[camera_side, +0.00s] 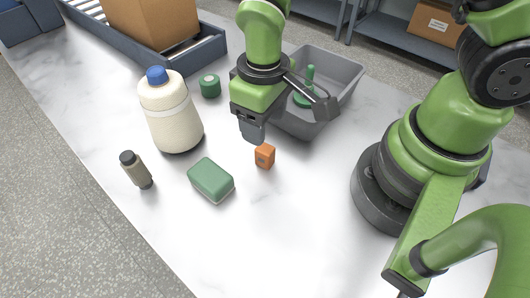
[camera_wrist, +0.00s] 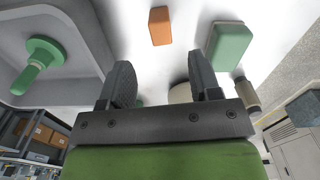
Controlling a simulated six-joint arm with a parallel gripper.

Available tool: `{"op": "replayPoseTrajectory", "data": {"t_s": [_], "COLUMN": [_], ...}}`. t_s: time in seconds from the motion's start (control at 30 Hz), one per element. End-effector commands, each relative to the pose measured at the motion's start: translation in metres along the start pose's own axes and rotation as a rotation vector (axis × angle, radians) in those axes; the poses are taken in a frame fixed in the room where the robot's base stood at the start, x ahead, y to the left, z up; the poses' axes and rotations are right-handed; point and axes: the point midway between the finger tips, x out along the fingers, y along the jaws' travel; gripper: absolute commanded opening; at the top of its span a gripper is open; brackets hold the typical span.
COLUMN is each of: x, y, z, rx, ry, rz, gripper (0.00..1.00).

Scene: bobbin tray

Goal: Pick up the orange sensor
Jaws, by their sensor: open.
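The orange sensor (camera_side: 265,156) is a small orange block standing on the white marbled table in the side view. In the wrist view the orange sensor (camera_wrist: 160,26) shows at the top, beyond my fingers and apart from them. My gripper (camera_side: 253,133) hangs above the table just behind and left of the sensor in the side view. In the wrist view my gripper (camera_wrist: 162,85) has its two dark fingers spread wide, with nothing held between them.
A green sponge-like block (camera_side: 211,180), a dark small bottle (camera_side: 136,170), a cream bottle with a blue cap (camera_side: 171,112) and a green round piece (camera_side: 210,86) stand around. A grey bin (camera_side: 345,88) holds a green bobbin-like piece (camera_side: 304,97). The table front is clear.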

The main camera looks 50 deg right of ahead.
Motion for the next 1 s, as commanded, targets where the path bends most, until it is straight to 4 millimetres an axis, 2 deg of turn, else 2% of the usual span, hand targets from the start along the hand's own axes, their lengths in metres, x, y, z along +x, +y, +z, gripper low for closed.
{"op": "replayPoseTrajectory", "data": {"t_s": [0.1,0.43,0.7,1.0], "x": [0.018,0.045,0.081,0.089], "y": [0.0,0.0,-0.001,-0.002], "z": [0.002,0.001,0.002,0.001], "rx": [0.002,0.003,0.003,0.003], "ry": [-0.006,-0.003,-0.004,0.001], "rz": [0.001,0.0,0.0,-0.001], "gripper": [0.57,0.57,0.57,0.57]}}
